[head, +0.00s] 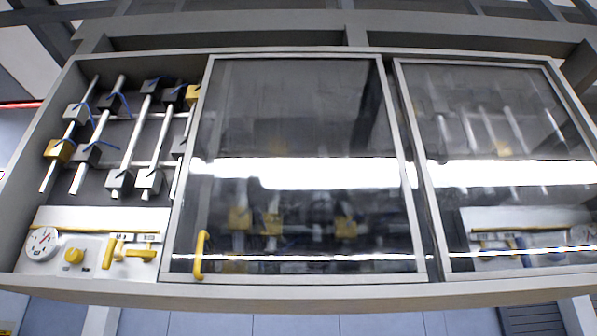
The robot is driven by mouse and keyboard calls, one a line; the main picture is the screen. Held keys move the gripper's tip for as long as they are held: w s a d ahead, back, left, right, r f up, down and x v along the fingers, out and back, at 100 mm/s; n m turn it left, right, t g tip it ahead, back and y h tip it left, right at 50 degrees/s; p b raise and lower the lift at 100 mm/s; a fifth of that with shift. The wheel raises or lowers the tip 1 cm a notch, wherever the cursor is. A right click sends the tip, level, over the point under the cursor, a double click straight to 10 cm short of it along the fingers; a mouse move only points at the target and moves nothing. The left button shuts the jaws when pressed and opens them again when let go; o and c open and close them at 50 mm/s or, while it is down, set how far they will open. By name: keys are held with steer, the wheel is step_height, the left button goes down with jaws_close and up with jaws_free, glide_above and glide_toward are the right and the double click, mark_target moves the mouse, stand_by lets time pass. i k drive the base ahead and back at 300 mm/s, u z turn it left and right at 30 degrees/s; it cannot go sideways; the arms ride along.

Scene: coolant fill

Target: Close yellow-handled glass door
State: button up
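The yellow-handled glass door (300,120) is a grey-framed pane in the middle of a wide grey cabinet. Its upright yellow handle (201,255) sits at the lower left corner of the door. The door covers the middle bay, and the left bay stands uncovered beside it. A narrow dark gap shows between its right edge and the right glass door (500,120). Glare on the pane blurs what lies behind it. I cannot tell from this view whether the door slides or swings. My gripper is not in view.
The uncovered left bay holds silver pipes (133,145) with block fittings, a round gauge (41,243), a yellow knob (73,256) and yellow valve levers (128,252). The cabinet's bottom ledge (300,296) runs along the front. Grey beams cross above.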

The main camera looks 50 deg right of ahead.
mark_target(420, 275)
steer(key=z, duration=1.95)
steer(key=k, duration=0.65)
steer(key=u, duration=0.25)
